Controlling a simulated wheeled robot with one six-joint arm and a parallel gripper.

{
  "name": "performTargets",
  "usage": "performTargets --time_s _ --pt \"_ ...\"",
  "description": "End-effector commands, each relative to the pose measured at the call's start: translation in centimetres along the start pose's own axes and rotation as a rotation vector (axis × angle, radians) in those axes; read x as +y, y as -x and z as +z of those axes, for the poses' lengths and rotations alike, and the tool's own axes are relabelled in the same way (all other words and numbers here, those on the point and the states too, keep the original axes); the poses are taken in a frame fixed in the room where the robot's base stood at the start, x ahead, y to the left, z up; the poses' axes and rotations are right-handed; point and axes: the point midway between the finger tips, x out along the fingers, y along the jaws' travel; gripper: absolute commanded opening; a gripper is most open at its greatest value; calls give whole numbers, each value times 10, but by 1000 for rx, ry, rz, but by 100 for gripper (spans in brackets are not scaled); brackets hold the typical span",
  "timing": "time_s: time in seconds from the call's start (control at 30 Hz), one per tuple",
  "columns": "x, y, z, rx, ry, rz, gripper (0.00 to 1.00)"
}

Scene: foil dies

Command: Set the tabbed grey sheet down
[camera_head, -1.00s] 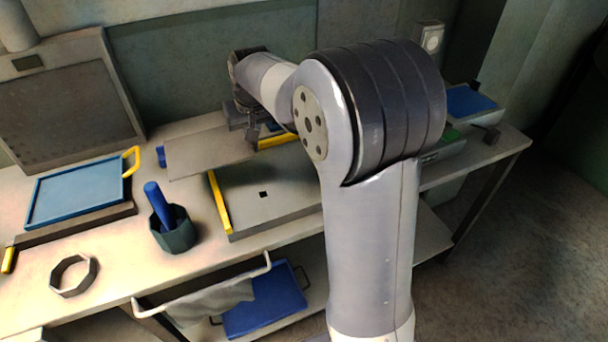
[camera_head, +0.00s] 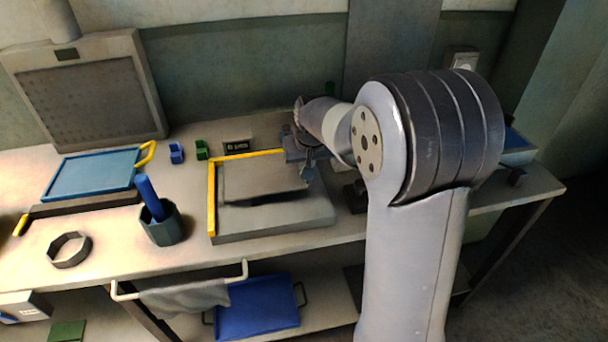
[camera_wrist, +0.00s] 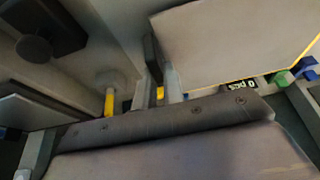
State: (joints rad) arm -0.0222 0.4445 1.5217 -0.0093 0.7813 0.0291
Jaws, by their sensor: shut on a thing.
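The grey sheet (camera_head: 262,178) is a thin flat plate. It lies over the grey base plate (camera_head: 285,218), inside the corner made by the yellow left strip (camera_head: 212,200) and the yellow back strip (camera_head: 252,154). A dark shadow shows under its front edge, so that edge seems slightly raised; contact elsewhere I cannot tell. My gripper (camera_head: 305,165) is shut at the sheet's right edge. In the wrist view the sheet (camera_wrist: 235,40) extends from my gripper (camera_wrist: 163,75), with a thin yellow line along its far edge. The tab is hidden between the fingers.
A blue clip (camera_head: 177,153), a green clip (camera_head: 202,150) and a small display (camera_head: 237,147) stand behind the base plate. A dark pot (camera_head: 163,230) with a blue handle, a ring (camera_head: 69,250) and a blue tray (camera_head: 95,175) are to the left. A cloth (camera_head: 185,296) hangs in front.

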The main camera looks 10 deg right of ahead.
Motion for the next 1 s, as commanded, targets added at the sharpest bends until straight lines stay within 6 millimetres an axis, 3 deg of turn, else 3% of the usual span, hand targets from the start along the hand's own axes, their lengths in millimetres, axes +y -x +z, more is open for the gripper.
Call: performTargets --time_s 0.23,0.63,0.67,0.7,0.9,1.0 --pt "0 -30 13 -2 0 0 0" --pt "0 -36 15 0 0 0 0" --pt "0 -35 15 -1 0 0 11" --pt "0 -35 15 -1 0 0 14" --pt "0 -34 15 -1 0 0 31" --pt "0 -34 15 -1 0 0 31"
